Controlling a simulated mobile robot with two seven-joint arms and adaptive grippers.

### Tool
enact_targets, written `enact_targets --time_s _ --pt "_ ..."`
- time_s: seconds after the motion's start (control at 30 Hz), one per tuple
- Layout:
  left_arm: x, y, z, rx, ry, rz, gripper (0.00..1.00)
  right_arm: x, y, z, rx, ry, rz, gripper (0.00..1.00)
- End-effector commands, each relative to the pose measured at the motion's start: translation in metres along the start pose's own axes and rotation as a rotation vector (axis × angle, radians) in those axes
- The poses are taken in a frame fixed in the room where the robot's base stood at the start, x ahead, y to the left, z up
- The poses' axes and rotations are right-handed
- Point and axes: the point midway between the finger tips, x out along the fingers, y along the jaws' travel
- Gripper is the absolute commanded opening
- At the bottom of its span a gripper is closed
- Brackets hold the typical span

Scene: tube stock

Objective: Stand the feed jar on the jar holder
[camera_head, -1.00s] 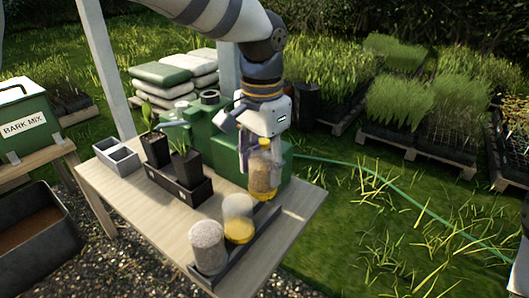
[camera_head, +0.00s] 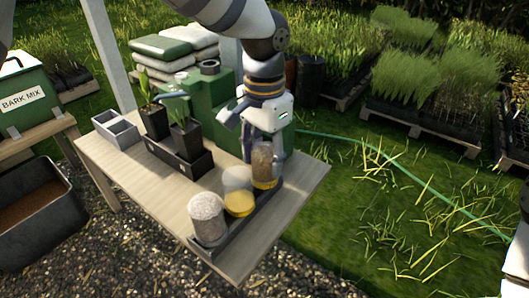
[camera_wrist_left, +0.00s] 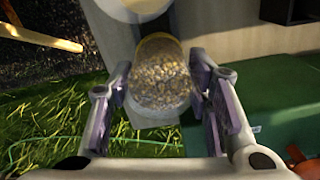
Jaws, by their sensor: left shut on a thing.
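The feed jar (camera_head: 262,165) is a clear jar of brown-tan feed with a yellow band at its base. My left gripper (camera_head: 263,150) is shut around it from above and holds it upright. The jar holder (camera_head: 225,243) is a long dark tray along the table's right edge. The held jar's base is at the holder's far end; I cannot tell whether it touches. In the left wrist view the jar (camera_wrist_left: 160,75) sits between both fingers of my left gripper (camera_wrist_left: 163,90). My right gripper is not in view.
A pale-filled jar (camera_head: 207,218) and a yellow-bottomed jar (camera_head: 238,190) stand on the holder, the latter close beside the held jar. A dark planter (camera_head: 180,162) and a grey two-cell box (camera_head: 117,131) are on the table (camera_head: 150,200). A green container (camera_head: 205,98) stands behind.

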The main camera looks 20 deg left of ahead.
Motion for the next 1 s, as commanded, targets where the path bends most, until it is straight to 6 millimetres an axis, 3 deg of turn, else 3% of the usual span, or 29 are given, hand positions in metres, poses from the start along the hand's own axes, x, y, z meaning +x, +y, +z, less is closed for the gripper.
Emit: enact_targets --time_s 0.73,0.77,0.8,0.83,1.0 --pt "0.0051 -0.0001 0.0001 0.000 0.000 -0.001 0.13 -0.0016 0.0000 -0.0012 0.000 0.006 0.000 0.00" --pt "0.0050 -0.0002 0.0000 0.000 0.000 -0.001 0.52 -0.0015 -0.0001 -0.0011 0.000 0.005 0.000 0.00" --pt "0.0051 -0.0001 0.0000 0.000 0.000 -0.001 0.61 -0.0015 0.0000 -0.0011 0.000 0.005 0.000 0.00" --pt "0.0051 -0.0001 0.0000 0.000 0.000 -0.001 0.68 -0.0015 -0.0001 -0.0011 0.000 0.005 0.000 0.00" --pt "0.0053 -0.0001 0.0001 0.000 0.000 0.000 0.69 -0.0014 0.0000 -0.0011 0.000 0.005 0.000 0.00"
